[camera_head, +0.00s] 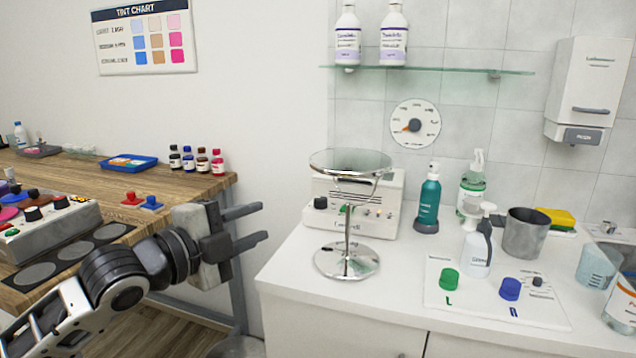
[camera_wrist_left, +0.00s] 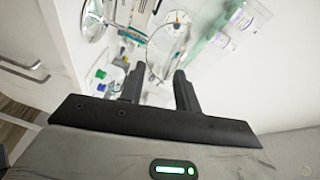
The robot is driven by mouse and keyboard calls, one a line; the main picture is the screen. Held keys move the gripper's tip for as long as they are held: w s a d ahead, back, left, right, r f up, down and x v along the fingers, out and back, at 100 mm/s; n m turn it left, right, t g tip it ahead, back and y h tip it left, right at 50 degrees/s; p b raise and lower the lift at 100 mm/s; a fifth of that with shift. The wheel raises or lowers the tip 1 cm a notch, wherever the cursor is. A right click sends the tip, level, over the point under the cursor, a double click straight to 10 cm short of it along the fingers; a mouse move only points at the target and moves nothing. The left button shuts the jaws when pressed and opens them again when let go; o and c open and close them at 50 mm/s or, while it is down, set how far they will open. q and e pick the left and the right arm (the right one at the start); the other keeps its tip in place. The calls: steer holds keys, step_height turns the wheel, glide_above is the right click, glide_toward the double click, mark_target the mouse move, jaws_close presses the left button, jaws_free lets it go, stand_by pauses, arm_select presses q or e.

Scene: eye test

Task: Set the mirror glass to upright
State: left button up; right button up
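The mirror glass (camera_head: 350,161) is a round disc in a chrome rim. It lies almost flat on top of a thin chrome stem, with a round chrome base (camera_head: 346,262) on the white counter. The glass also shows in the left wrist view (camera_wrist_left: 168,50), beyond the fingers. My left gripper (camera_head: 264,222) is open and empty. It is left of the mirror, lower than the glass and apart from it. Its two fingers also show in the left wrist view (camera_wrist_left: 159,88). My right gripper is not in view.
A white device (camera_head: 384,206) stands close behind the mirror. A teal bottle (camera_head: 428,203), a white pump bottle (camera_head: 478,250) and a grey cup (camera_head: 524,234) stand to the right. A glass shelf (camera_head: 440,70) is above. The counter's front left is clear. A wooden table (camera_head: 207,186) is at left.

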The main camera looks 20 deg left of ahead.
mark_target(313, 168)
arm_select(q)
step_height(313, 168, up, 6)
steer(key=f+m, duration=0.1)
steer(key=m, duration=0.2)
steer(key=shift+h, duration=0.3)
steer(key=p+x, duration=0.1)
steer(key=x, duration=0.9)
steer(key=p+x, duration=0.1)
steer(key=x, duration=0.4)
steer(key=shift+w+a+r+p, duration=0.1)
steer(key=shift+w+r+p, duration=0.2)
steer(key=shift+r, duration=0.05)
jaws_close()
